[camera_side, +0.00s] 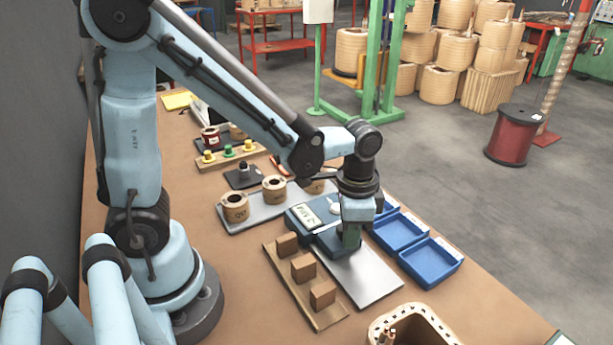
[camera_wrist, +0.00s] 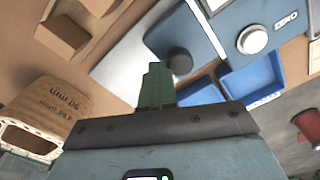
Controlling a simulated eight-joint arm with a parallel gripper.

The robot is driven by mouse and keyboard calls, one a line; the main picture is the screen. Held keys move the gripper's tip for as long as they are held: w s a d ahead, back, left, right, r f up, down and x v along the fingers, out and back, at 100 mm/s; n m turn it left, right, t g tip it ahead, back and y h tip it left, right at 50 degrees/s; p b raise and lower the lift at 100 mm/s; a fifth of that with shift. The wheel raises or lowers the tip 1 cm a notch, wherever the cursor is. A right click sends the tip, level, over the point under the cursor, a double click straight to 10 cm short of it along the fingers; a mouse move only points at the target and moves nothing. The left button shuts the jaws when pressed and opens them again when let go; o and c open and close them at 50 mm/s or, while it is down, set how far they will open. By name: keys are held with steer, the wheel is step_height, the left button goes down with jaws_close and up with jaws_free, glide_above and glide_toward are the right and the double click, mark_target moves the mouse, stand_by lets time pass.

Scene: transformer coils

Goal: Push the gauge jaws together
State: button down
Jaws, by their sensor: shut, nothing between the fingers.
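The gauge is a blue bench unit with a pale display panel (camera_side: 307,215), partly hidden behind my gripper in the side view. In the wrist view its blue body (camera_wrist: 170,38) carries a pale strip, a white round knob (camera_wrist: 252,40) by the word ZERO, and a dark round post (camera_wrist: 180,61). I cannot tell for certain which parts are its jaws or how far apart they are. My gripper (camera_side: 350,240) points down at the gauge's front edge, over the silver plate. Its green fingers (camera_wrist: 155,85) are shut and empty, close to the dark post; contact is unclear.
The silver plate (camera_side: 368,283) lies in front of the gauge. A wooden strip with three brown blocks (camera_side: 303,267) lies left of it. Blue trays (camera_side: 431,262) stand right. Labelled coils (camera_side: 235,207) sit behind left. A tan open container (camera_side: 412,318) stands at the front.

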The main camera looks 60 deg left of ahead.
stand_by(0.5)
steer(key=shift+d, duration=0.55)
step_height(320, 180, up, 7)
stand_by(0.5)
step_height(320, 180, up, 2)
steer(key=n+t, duration=0.5)
glide_above(328, 237)
steer(key=shift+s+a+r+n+t, duration=0.1)
steer(key=shift+a+r+n+t, duration=0.15)
steer(key=shift+a+t, duration=0.25)
steer(key=shift+s+a+r+n+t, duration=0.15)
steer(key=shift+a+n+t, duration=0.1)
steer(key=shift+t, duration=0.35)
